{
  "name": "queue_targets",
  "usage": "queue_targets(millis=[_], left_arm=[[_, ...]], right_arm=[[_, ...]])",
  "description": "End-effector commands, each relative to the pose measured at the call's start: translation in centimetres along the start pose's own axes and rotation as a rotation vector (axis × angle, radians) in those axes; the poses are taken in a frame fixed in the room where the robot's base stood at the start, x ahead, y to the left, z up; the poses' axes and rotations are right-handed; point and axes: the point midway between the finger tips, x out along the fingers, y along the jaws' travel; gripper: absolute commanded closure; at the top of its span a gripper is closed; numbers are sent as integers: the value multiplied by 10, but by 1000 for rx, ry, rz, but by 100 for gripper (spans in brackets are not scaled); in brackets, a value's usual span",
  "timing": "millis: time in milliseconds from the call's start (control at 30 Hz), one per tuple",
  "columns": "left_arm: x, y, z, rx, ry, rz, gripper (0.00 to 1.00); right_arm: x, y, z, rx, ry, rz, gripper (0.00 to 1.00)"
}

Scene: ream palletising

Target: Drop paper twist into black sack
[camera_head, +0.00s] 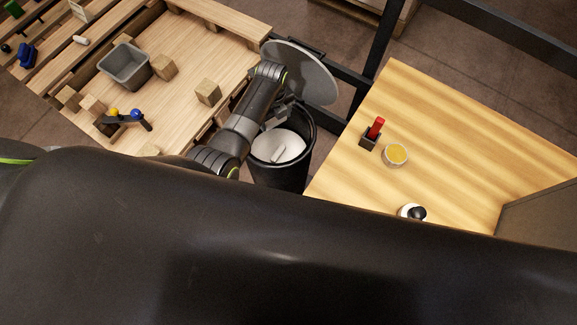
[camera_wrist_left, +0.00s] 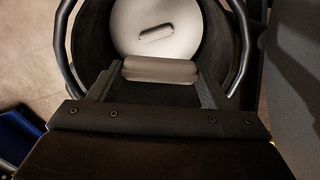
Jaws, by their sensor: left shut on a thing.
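The black sack (camera_head: 285,178) is open, in a round bin between the two worktops. Its pale round inside (camera_wrist_left: 185,20) shows in the left wrist view, with a small pale elongated piece (camera_wrist_left: 157,33) on it. My left gripper (camera_wrist_left: 160,71) is shut on a pale paper twist (camera_wrist_left: 160,66), held crosswise between the fingers over the sack opening. In the head view my left gripper (camera_head: 280,116) is above the bin's far side; the held twist is hard to make out there. My right gripper is out of view.
A round grey lid-like disc (camera_head: 312,75) stands up behind the bin. The left worktop (camera_head: 190,55) holds a grey tray (camera_head: 124,66) and several wooden blocks. The right table (camera_head: 440,135) holds a red item in a dark holder (camera_head: 372,135) and a yellow-topped round container (camera_head: 396,155).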

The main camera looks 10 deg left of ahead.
Motion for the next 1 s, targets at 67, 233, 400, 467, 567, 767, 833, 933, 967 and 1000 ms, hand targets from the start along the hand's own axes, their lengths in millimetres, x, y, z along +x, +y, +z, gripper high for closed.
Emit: queue_targets(millis=[67,233,400,467,567,767,833,933,967,1000], left_arm=[[-1,0,0,0,0,0,50],[-1,0,0,0,0,0,9],[-1,0,0,0,0,0,4],[0,0,0,0,0,0,4],[-1,0,0,0,0,0,4],[-16,-1,0,0,-1,-2,4],[-26,-1,0,-1,-2,-3,4],[-44,-1,1,-1,-3,-5,4],[-50,-1,1,-1,-3,-5,4],[-58,-1,0,-1,-2,-4,4]], right_arm=[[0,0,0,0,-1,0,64],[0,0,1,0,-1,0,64],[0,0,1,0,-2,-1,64],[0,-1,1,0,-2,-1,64],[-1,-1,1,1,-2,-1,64],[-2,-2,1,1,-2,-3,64],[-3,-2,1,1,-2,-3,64],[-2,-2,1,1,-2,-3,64],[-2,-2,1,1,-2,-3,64],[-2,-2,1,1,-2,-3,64]])
